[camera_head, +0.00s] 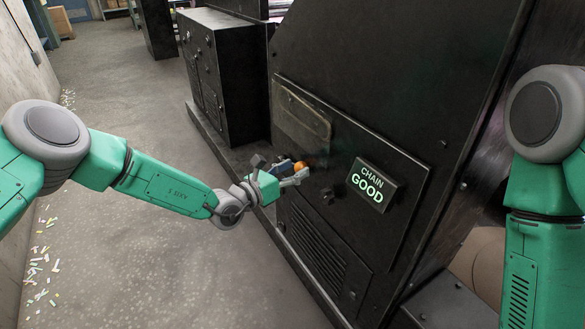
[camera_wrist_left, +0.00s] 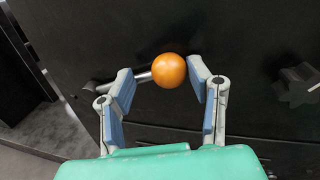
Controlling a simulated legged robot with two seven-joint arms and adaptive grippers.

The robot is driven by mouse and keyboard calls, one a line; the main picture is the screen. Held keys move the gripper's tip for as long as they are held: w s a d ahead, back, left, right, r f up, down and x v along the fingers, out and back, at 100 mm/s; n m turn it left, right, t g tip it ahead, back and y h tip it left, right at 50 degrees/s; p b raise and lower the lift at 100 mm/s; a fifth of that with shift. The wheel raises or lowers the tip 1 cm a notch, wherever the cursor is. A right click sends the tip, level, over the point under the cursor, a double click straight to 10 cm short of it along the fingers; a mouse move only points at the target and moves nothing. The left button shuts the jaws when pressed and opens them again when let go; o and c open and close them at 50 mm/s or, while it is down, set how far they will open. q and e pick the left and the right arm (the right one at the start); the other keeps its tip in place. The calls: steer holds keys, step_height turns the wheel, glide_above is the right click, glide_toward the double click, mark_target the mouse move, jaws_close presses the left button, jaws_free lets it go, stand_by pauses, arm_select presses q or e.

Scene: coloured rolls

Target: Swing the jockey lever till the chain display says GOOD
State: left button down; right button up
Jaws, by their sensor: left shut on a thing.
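The jockey lever has an orange ball knob (camera_head: 299,166) on a metal rod and stands out from the front of the black machine. In the left wrist view the knob (camera_wrist_left: 169,71) sits between the fingertips, and its rod (camera_wrist_left: 140,77) runs off to the left behind the left finger. My left gripper (camera_head: 291,174) is shut on the lever at the knob. The chain display (camera_head: 371,185) to the right of the lever reads CHAIN GOOD in lit letters. My right arm is at the right edge of the head view; its gripper is out of view.
The machine has a vented panel (camera_head: 318,248) below the lever and a plate (camera_head: 301,114) above it. A dark star-shaped knob (camera_wrist_left: 296,86) is to the right of my gripper. Scraps (camera_head: 45,270) lie along the left wall; the grey floor is otherwise open.

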arm_select(q)
steer(key=c, duration=0.7)
jaws_free()
steer(key=shift+w+a+r, duration=0.1)
steer(key=shift+w+a, duration=0.1)
steer(key=shift+w, duration=0.1)
steer(key=v, duration=1.1)
steer(key=shift+s+a, duration=0.2)
steer(key=shift+s, duration=0.2)
steer(key=shift+f, duration=0.25)
